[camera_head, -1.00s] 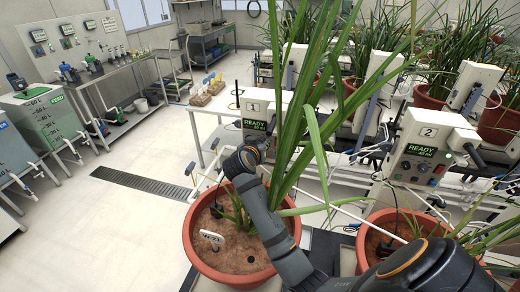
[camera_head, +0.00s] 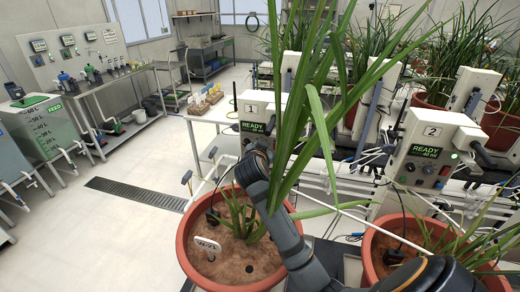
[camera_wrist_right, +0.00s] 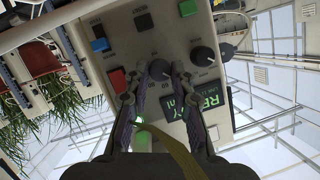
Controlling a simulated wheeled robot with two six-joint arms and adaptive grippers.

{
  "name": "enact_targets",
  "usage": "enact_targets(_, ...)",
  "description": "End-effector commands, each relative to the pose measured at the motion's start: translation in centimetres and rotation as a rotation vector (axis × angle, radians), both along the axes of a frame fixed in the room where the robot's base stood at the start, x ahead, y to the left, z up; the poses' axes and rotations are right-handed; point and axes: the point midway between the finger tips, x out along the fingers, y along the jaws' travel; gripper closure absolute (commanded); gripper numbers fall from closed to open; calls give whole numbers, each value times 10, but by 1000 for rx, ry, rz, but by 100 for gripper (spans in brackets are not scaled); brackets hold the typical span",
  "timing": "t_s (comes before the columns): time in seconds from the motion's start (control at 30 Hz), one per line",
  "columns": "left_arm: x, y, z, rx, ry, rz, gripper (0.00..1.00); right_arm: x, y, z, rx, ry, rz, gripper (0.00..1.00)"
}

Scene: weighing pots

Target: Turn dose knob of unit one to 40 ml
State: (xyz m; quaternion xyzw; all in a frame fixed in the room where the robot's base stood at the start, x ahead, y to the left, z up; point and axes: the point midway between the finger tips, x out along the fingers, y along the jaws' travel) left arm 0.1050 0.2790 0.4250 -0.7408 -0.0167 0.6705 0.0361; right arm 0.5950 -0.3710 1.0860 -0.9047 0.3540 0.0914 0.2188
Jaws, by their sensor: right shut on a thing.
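Unit one (camera_head: 258,104) is a pale box with a "1" label and a green READY display (camera_head: 254,127); its ml figure is too small to read surely. In the right wrist view its panel (camera_wrist_right: 225,75) shows the green display (camera_wrist_right: 203,108), partly hidden by a finger. A dark knob (camera_wrist_right: 160,70) sits between the fingertips of my right gripper (camera_wrist_right: 166,71), which is shut on it. A second dark knob (camera_wrist_right: 204,60) with a white pointer line stands free beside it. In the head view my right arm covers the lower part of unit one. My left gripper is out of view.
A terracotta pot (camera_head: 183,250) stands in front of unit one, its long leaves crossing beside my right arm. Unit two (camera_head: 432,145) stands at the right. Red (camera_wrist_right: 118,80), blue (camera_wrist_right: 100,45) and green (camera_wrist_right: 188,8) buttons are near the held knob. Open floor lies left.

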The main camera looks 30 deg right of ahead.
Motion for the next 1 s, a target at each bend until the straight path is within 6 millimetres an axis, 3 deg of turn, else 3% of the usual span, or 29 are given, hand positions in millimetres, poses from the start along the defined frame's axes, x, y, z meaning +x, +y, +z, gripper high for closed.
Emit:
enact_targets(0.23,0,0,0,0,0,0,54,0,0,0,-1,0,0,100)
enact_targets(0.27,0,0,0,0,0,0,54,0,0,0,-1,0,0,74)
enact_targets(0.4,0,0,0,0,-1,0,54,0,0,0,-1,0,0,55)
enact_targets(0.77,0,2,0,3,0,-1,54,-3,4,1,0,1,2,53)
enact_targets(1.0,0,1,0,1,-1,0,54,-37,31,15,7,-1,0,53)
